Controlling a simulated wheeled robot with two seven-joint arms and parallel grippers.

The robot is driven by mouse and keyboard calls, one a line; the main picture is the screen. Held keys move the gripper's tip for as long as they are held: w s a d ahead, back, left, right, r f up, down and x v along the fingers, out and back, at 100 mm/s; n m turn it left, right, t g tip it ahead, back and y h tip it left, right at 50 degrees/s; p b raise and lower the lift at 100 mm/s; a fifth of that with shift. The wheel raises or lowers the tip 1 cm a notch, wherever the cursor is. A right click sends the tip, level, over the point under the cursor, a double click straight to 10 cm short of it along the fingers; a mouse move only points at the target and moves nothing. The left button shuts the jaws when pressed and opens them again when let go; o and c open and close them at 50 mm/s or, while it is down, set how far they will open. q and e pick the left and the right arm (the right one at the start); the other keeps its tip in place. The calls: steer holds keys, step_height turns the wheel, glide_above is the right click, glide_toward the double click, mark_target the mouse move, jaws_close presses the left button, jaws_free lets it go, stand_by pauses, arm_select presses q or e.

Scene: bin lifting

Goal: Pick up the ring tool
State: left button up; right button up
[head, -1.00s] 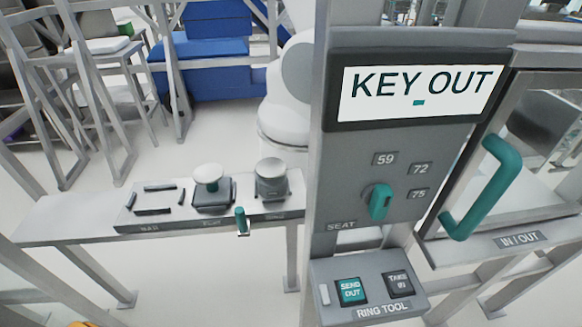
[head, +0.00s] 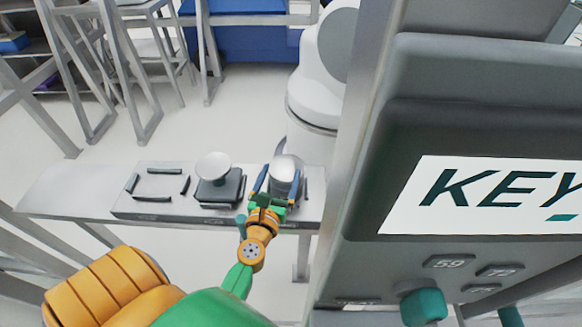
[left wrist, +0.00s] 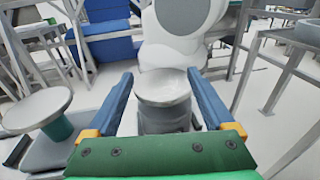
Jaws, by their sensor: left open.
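A grey, round-topped cylindrical tool (head: 287,163), which I take to be the ring tool, stands upright at the right end of a low bench. It also shows in the left wrist view (left wrist: 163,92), centred ahead between the fingers. My left gripper (head: 279,174) is open, with one blue finger on each side of the tool in the head view. I cannot tell whether the fingers touch it. The tool's lower part is partly hidden by the gripper. My right gripper is not in view.
A white-capped tool (head: 213,166) on a dark base stands just left, also in the left wrist view (left wrist: 37,108). An empty slot with dark edge bars (head: 152,198) is farther left. A grey post and display panel (head: 470,130) stand close on the right. A white robot arm (head: 318,95) is behind.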

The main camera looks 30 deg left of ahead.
mark_target(287, 173)
arm_select(q)
steer(key=f+b, duration=0.1)
steer(key=f, duration=0.1)
steer(key=s+f+b, duration=0.1)
steer(key=s+d+f+b, duration=0.1)
steer(key=f+b, duration=0.1)
steer(key=shift+f, duration=0.3)
steer(key=shift+w+a+r+p, duration=0.1)
steer(key=shift+w+r+p, duration=0.3)
steer(key=shift+p, duration=0.1)
steer(key=x, duration=0.6)
steer(key=shift+w+a+f, duration=0.15)
steer(key=shift+w+f, duration=0.05)
steer(key=shift+f, duration=0.1)
steer(key=shift+w+a+r, duration=0.1)
steer(key=shift+w+a, duration=0.05)
steer(key=shift+w, duration=0.15)
jaws_close()
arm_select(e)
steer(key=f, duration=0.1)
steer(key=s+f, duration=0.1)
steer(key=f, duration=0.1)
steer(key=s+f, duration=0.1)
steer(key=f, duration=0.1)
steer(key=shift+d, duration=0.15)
